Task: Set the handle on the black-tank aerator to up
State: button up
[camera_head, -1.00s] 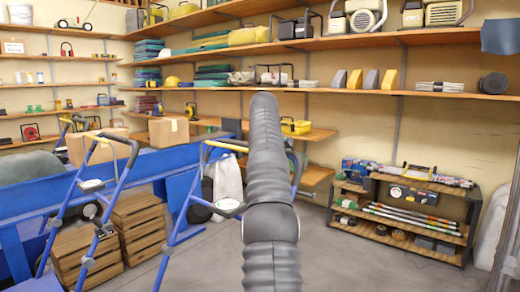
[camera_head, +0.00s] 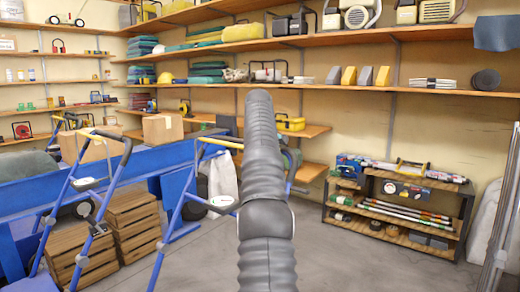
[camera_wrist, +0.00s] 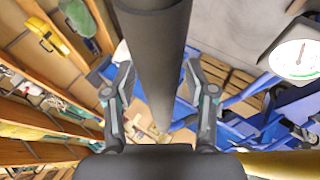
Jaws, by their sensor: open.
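Two blue-framed machines with yellow top bars and round white dials stand at the left in the head view: a left one (camera_head: 70,208) and a right one (camera_head: 180,208). I cannot see a black tank on either, so I cannot tell which is the black-tank aerator or how its handle is set. My ribbed grey arm hides part of the right one. In the wrist view my gripper (camera_wrist: 158,78) is open, its fingers apart on either side of a dark cylinder that I cannot identify. A white dial (camera_wrist: 298,59) shows at upper right. My gripper is not visible in the head view.
Wooden crates (camera_head: 88,248) stand on the floor behind the left frame. A low shelf rack (camera_head: 405,238) stands at the right, and wall shelves line the back. The grey floor (camera_head: 345,268) between my arm and the rack is clear.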

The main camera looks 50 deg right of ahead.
jog(key=v, duration=1.2)
jog(key=a+y, duration=0.2)
jog(key=a, duration=1.3)
jog(key=s+a+f+m+t+y, duration=0.1)
jog(key=s+a+f, duration=0.2)
jog(key=a, duration=0.6)
jog(key=s+a+f, duration=0.3)
jog(key=a, duration=0.5)
jog(key=s+a+f+m+y, duration=0.1)
jog(key=s+a+f, duration=0.7)
jog(key=s+f, duration=0.2)
jog(key=s+a+f+y, duration=0.1)
jog(key=s+a+f, duration=0.8)
jog(key=s+f, duration=0.2)
notch_tip(320, 180, down, 2)
jog(key=shift+f+m+g+y, duration=0.15)
jog(key=shift+m+g+y, duration=0.25)
